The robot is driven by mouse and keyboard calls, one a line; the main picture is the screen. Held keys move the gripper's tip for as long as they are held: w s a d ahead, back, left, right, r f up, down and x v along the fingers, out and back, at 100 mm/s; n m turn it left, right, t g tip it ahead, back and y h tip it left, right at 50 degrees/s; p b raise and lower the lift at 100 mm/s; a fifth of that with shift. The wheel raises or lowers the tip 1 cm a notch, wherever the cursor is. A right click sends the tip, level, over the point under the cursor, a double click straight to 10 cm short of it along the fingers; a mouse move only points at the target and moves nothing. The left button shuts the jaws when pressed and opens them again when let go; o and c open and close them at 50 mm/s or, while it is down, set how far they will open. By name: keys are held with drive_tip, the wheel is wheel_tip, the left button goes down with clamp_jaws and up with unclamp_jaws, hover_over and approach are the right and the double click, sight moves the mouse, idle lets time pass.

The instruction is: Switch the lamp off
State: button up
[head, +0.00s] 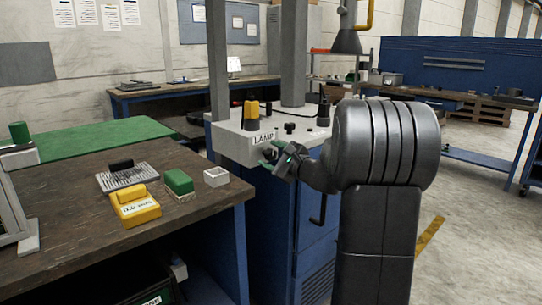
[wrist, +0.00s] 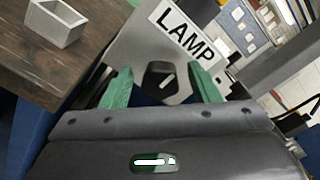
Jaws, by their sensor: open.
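The lamp control is a black rotary knob (wrist: 159,78) with a pale pointer mark, below the white LAMP label (wrist: 186,33) in the wrist view. The label also shows in the head view (head: 263,139) on the front of a grey panel (head: 232,142). My gripper (wrist: 160,84) has green fingers, open, with one on each side of the knob. I cannot tell whether they touch it. In the head view my gripper (head: 277,157) is at the panel front just below the label, and it hides the knob there.
A brown workbench (head: 70,262) on the left holds a yellow labelled box (head: 135,208), a green block (head: 179,182) and a small grey open box (head: 216,177). Yellow-and-black (head: 251,115) and black knobs (head: 323,112) stand on the panel's top. Grey posts rise behind it.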

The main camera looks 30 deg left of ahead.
drive_tip(key=v, duration=1.3)
drive_tip(key=shift+d+p, duration=0.2)
drive_tip(key=shift+p, duration=0.25)
drive_tip(key=b+x, duration=0.1)
drive_tip(key=x, duration=1.2)
drive_tip(key=shift+a, duration=0.15)
drive_tip(key=shift+w+a, duration=0.1)
drive_tip(key=shift+a, duration=0.15)
